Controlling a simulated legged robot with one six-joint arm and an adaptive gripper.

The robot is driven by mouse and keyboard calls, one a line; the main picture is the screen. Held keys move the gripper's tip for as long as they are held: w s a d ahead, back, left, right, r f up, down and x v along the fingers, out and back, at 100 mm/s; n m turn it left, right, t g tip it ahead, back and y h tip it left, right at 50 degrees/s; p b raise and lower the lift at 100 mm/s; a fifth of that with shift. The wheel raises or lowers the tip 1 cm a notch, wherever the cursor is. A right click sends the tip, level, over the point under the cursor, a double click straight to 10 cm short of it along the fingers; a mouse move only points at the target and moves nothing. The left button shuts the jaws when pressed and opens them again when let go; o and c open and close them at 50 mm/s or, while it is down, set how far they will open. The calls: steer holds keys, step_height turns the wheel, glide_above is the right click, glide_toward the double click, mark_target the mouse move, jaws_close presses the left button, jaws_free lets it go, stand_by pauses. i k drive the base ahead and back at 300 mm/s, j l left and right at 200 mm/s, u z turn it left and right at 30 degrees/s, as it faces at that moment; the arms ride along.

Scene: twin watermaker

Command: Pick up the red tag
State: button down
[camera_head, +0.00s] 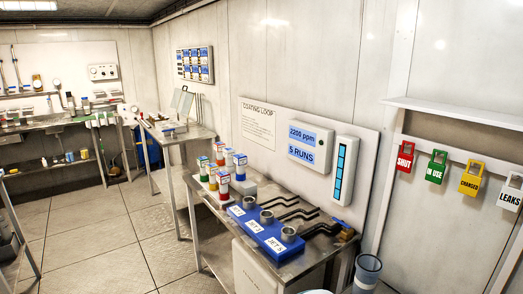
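The red tag (405,156) hangs on the white rail at the right, on the wall. It reads "SHUT" and has a hook-like loop at its top. It is the leftmost of the row of tags. A green tag (436,167) reading "IN USE" hangs to its right. My gripper is not in view.
A yellow tag (471,179) and a white "LEAKS" tag (510,193) hang farther right, below a shelf (455,114). A metal bench holds a blue block (262,229) and several coloured bottles. A bin (367,270) stands beside it. The tiled floor (110,240) at left is clear.

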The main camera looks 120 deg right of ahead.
mark_target(404, 161)
steer(key=z, duration=5.3)
steer(key=u, duration=0.65)
steer(key=i+l+u, duration=0.25)
steer(key=u, duration=0.2)
steer(key=i+l+u, duration=0.2)
steer(key=l+u, duration=0.3)
